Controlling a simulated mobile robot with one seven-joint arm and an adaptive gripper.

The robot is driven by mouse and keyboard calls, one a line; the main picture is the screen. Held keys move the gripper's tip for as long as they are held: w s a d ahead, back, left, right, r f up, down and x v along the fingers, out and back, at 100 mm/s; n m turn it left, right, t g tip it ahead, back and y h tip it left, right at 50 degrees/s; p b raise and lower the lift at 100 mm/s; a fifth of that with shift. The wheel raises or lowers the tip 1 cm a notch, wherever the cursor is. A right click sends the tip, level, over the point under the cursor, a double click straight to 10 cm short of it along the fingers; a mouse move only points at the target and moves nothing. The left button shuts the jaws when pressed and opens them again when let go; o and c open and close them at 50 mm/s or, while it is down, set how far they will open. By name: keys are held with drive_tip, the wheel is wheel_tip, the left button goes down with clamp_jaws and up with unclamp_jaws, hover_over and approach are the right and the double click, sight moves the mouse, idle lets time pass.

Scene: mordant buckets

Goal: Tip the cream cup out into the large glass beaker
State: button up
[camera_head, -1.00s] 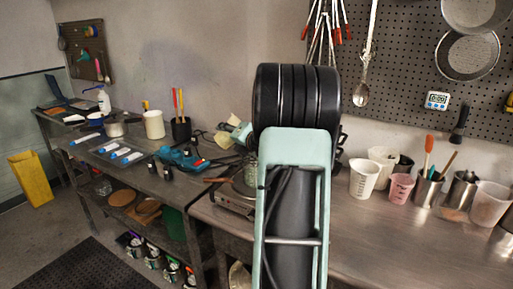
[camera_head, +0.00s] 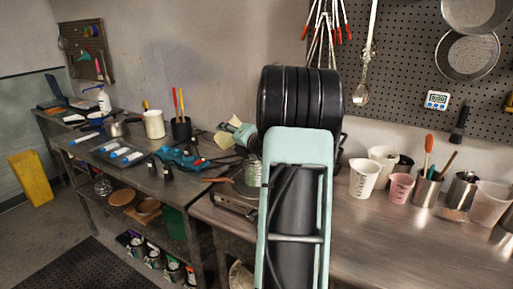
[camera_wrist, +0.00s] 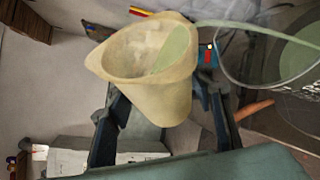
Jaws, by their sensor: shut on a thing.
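The cream cup (camera_wrist: 160,98) is in the wrist view, its open mouth towards the camera. My gripper (camera_wrist: 163,110) is shut on it, with a dark finger on each side. A pale green strip (camera_wrist: 172,50) lies across the cup's mouth and runs right; I cannot tell whether it is a tool or its contents. The clear round rim of the large glass beaker (camera_wrist: 222,68) is just right of the cup, apart from it in this picture.
The beaker stands by a hot plate (camera_head: 232,203) on the steel bench. White cups (camera_head: 363,180), a pink cup (camera_head: 400,187) and steel tool pots (camera_head: 427,190) stand to the right. A blue tool (camera_head: 180,158) lies left. The front right bench is clear.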

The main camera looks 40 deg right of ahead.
drive_tip(key=shift+f+m+t, duration=0.25)
drive_tip(key=shift+m+t, duration=0.05)
drive_tip(key=shift+m, duration=0.4)
idle(1.1)
drive_tip(key=shift+d+r+m+t+p, duration=0.15)
drive_tip(key=shift+r+m+t+p, duration=0.15)
drive_tip(key=shift+r+m+p, duration=0.3)
idle(1.4)
drive_tip(key=shift+s+d+r+m+t+y+p, duration=0.15)
drive_tip(key=shift+s+d+r+m+p, duration=0.1)
drive_tip(key=shift+d+m, duration=0.15)
drive_tip(key=shift+s+d+r+m+t+y+p, duration=0.15)
drive_tip(key=shift+s+d+m+p, duration=0.1)
drive_tip(key=shift+d+m, duration=0.15)
idle(0.8)
drive_tip(key=shift+d+f+m+t, duration=0.15)
drive_tip(key=shift+f+m+t, duration=0.15)
drive_tip(key=shift+m, duration=0.2)
idle(0.5)
drive_tip(key=shift+r, duration=0.1)
